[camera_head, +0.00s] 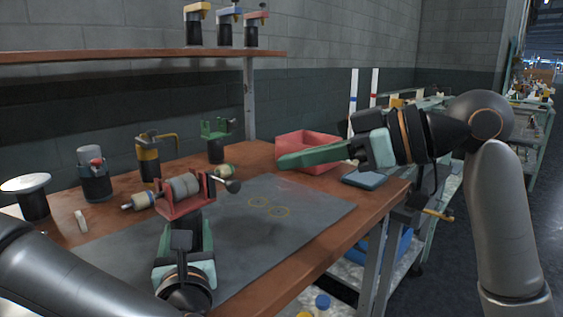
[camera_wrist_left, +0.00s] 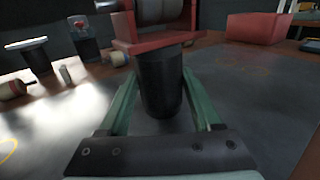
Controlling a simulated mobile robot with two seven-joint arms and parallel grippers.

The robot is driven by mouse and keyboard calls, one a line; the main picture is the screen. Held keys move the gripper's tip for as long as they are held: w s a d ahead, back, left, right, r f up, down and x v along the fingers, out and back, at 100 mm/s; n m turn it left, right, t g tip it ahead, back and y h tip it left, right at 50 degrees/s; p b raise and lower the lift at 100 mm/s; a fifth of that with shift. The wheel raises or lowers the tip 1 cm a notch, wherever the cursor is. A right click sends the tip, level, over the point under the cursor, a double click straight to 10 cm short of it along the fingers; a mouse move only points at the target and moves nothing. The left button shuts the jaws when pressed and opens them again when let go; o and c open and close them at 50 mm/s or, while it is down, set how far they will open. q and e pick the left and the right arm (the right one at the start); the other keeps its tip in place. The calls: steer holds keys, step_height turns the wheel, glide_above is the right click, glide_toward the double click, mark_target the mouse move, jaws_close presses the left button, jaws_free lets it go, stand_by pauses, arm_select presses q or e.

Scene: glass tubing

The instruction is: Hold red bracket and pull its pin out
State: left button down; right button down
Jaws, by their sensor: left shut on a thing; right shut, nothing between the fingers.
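The red bracket (camera_head: 187,207) holds grey rollers (camera_head: 180,187) between its side walls. A dark round knob (camera_head: 232,186) shows at its right side. Cream cylinders (camera_head: 138,201) show at its left and behind its right end; I cannot tell whether they are part of its pin. My left gripper (camera_head: 187,238) is shut on the bracket's black post; in the left wrist view, the post (camera_wrist_left: 160,88) stands upright between the green fingers under the red bracket (camera_wrist_left: 160,42). My right gripper (camera_head: 282,162) is shut and empty, pointing left in front of a red bin, apart from the bracket.
The red bin (camera_head: 300,144) and a blue-grey block (camera_head: 364,179) are at the table's right. Yellow (camera_head: 148,152) and green (camera_head: 213,130) fixtures stand behind the bracket. The grey mat (camera_head: 310,212) is clear at right. A shelf (camera_head: 120,56) hangs above.

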arm_select(q)
jaws_free()
stand_by(0.4)
